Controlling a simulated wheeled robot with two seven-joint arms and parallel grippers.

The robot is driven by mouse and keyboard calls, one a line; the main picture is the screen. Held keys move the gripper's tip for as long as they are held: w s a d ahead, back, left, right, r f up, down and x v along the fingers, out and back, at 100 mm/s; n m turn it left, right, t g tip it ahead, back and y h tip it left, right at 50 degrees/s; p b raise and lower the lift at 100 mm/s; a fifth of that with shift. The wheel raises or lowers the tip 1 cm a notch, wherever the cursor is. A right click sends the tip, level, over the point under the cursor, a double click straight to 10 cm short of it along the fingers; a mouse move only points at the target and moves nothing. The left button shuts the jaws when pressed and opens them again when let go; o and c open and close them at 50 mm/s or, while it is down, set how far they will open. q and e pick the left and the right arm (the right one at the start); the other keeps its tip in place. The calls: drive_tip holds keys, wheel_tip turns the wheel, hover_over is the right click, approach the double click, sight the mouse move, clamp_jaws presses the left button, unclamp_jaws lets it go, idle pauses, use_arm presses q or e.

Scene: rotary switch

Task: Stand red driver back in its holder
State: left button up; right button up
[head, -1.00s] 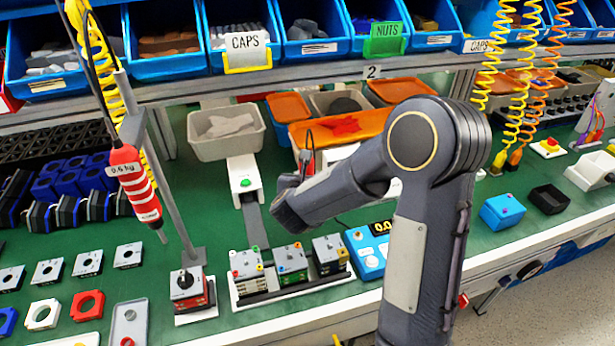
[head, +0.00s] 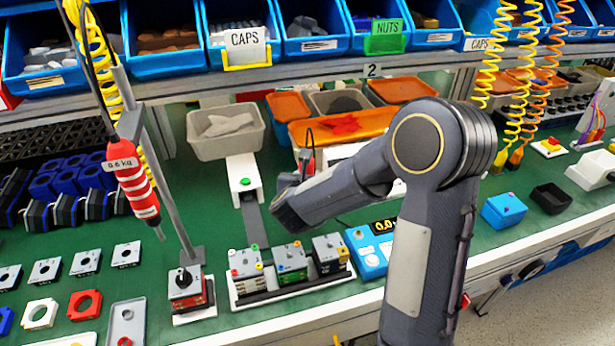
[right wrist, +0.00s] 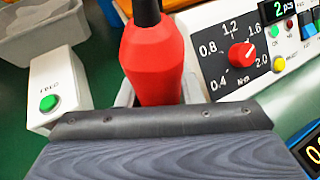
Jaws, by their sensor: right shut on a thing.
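The red driver (right wrist: 153,55) stands roughly upright in the right wrist view, with a black upper end. My right gripper (right wrist: 160,122) is shut on it, and its dark pad crosses in front of the lower part of the driver. A light grey part (right wrist: 192,90), maybe the holder, shows just behind and beside the driver. The driver's lower end is hidden, so I cannot tell whether it is seated. In the head view only a sliver of the red driver (head: 308,164) shows behind my right arm. My left gripper is not in view.
A control box with a red dial (right wrist: 242,53) is close on the right, and a white box with a green button (right wrist: 48,103) on the left. Another red driver (head: 133,180), labelled 0.6 kg, hangs at the left. Switch blocks (head: 290,260) stand in front.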

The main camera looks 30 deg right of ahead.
drive_tip(key=o, duration=0.7)
drive_tip(key=shift+f, duration=0.1)
drive_tip(key=v, duration=0.8)
drive_tip(key=shift+w, duration=0.1)
